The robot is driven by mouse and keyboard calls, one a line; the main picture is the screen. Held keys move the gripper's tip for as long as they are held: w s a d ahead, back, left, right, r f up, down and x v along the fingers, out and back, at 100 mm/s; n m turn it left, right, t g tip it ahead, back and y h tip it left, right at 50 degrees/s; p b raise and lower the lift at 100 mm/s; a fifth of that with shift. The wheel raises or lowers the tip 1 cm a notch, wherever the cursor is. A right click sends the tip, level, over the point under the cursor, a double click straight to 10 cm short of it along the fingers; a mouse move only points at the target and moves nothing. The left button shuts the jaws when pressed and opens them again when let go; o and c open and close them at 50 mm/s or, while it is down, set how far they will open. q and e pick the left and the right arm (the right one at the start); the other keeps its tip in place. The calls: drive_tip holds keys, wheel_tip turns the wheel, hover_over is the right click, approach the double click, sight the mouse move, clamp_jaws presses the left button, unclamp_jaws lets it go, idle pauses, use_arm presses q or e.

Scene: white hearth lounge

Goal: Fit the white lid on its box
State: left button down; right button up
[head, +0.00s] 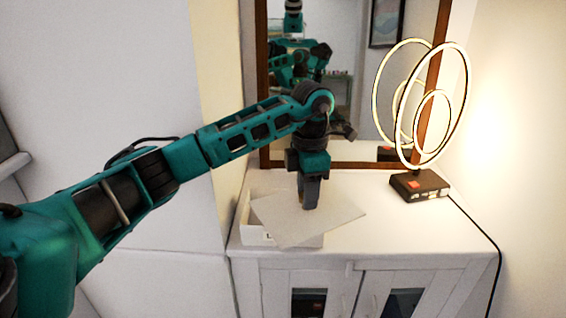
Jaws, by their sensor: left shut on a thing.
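The white lid (335,217) is a flat pale panel over the white cabinet top. My left gripper (310,202) points down and is shut on the lid. The white box (246,222) stands at the left end of the cabinet top, partly hidden under the lid. The lid is turned at an angle to the box and reaches past its right side. I cannot tell whether the lid touches the box rim. My right gripper is not in view.
The white cabinet (400,240) carries a lit ring lamp (420,185) at the right, its cord running down the right side. A wood-framed mirror (348,130) stands behind and reflects my body. The cabinet top between lid and lamp is clear.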

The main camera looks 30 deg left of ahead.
sight(294, 192)
use_arm(q)
drive_tip(key=a+n, duration=0.1)
drive_tip(key=n, duration=0.2)
drive_tip(key=w+n, duration=0.1)
drive_tip(key=n, duration=0.1)
drive_tip(key=w+a+n, duration=0.1)
drive_tip(key=n, duration=0.2)
drive_tip(key=shift+a+r+n, duration=0.3)
drive_tip(key=shift+r, duration=0.1)
drive_tip(key=n, duration=0.2)
drive_tip(key=w+a+n, duration=0.1)
drive_tip(key=n, duration=0.2)
drive_tip(key=a+n+p, duration=0.1)
drive_tip(key=n, duration=0.2)
drive_tip(key=shift+w+a+r, duration=0.2)
drive_tip(key=shift+a, duration=0.05)
drive_tip(key=w+a+f+n, duration=0.1)
drive_tip(key=a+f+n, duration=0.3)
drive_tip(key=n, duration=0.9)
drive_tip(key=shift+f+n, duration=0.3)
drive_tip(key=shift+f, duration=0.8)
drive_tip(key=shift+r+p, duration=0.1)
drive_tip(key=shift+p, duration=0.25)
drive_tip(key=shift+f, duration=0.55)
